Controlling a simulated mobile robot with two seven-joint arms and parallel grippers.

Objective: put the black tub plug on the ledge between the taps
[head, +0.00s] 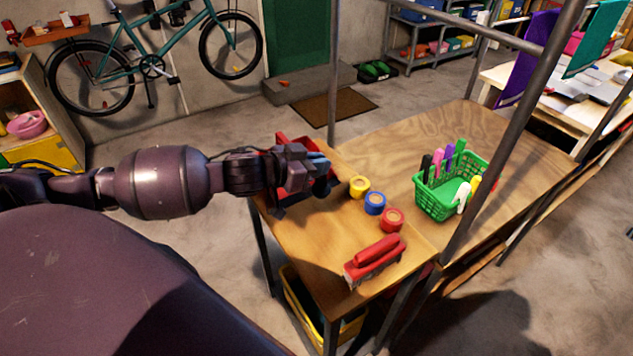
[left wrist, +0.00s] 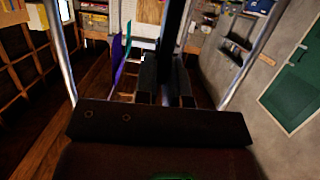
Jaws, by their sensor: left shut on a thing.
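I cannot tell whether this is the held thing. I see no black tub plug, taps or ledge that I can make out. My right gripper is out of view.
The bench (head: 345,150) carries yellow, blue and red tape rolls (head: 375,203), a red-handled brush (head: 374,260) and a green basket (head: 434,206) of markers. Metal posts (head: 510,130) rise from the bench. A yellow crate (head: 300,312) sits below. Floor at the left is clear.

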